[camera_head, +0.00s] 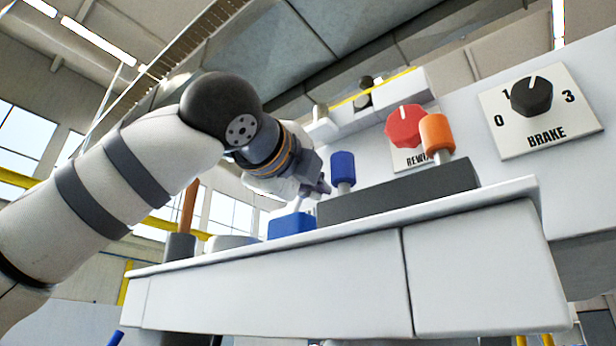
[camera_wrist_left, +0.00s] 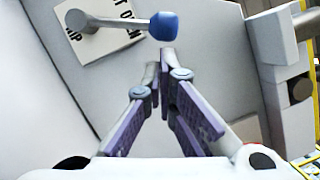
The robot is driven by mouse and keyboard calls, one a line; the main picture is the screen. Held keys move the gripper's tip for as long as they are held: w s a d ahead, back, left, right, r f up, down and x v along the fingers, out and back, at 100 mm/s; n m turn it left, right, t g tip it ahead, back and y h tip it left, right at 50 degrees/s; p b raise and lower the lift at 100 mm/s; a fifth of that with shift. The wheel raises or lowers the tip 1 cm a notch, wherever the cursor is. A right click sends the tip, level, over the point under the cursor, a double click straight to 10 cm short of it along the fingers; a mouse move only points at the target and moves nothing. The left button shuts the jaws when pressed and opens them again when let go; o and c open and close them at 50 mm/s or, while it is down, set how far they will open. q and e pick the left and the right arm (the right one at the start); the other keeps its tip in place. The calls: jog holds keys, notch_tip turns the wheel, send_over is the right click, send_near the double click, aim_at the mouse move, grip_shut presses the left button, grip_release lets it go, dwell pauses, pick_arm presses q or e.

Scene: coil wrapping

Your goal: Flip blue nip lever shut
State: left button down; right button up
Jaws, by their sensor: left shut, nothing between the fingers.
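In the left wrist view the blue nip lever (camera_wrist_left: 163,26) is a grey rod with a blue knob, stretching right from a pivot by a white label plate. Its knob is just beyond my left gripper's (camera_wrist_left: 160,62) fingertips. The fingers are shut with nothing between them; I cannot tell whether they touch the knob. In the head view my left gripper (camera_head: 322,187) is above the bench edge, beside an upright blue handle (camera_head: 343,169) on a dark block. I cannot tell whether this handle is the same lever. My right gripper is not in view.
The dark block (camera_head: 400,194) also carries an orange handle (camera_head: 437,134). A blue block (camera_head: 292,224) sits on the white bench (camera_head: 270,292) below my left gripper. Behind are a red knob (camera_head: 405,126) and a black BRAKE dial (camera_head: 531,97).

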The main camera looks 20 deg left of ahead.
pick_arm(q)
jog(key=shift+w+a+r, duration=0.1)
jog(key=shift+w+a, duration=0.1)
jog(key=shift+w, duration=0.15)
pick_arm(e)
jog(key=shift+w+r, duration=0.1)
pick_arm(q)
jog(key=shift+r, duration=0.15)
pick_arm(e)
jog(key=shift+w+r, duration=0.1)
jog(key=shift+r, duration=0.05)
pick_arm(q)
jog(key=shift+a+r+n+p, duration=0.2)
jog(key=shift+n+p, duration=0.1)
jog(key=shift+n, duration=0.1)
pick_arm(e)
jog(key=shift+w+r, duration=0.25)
pick_arm(q)
jog(key=shift+r, duration=0.1)
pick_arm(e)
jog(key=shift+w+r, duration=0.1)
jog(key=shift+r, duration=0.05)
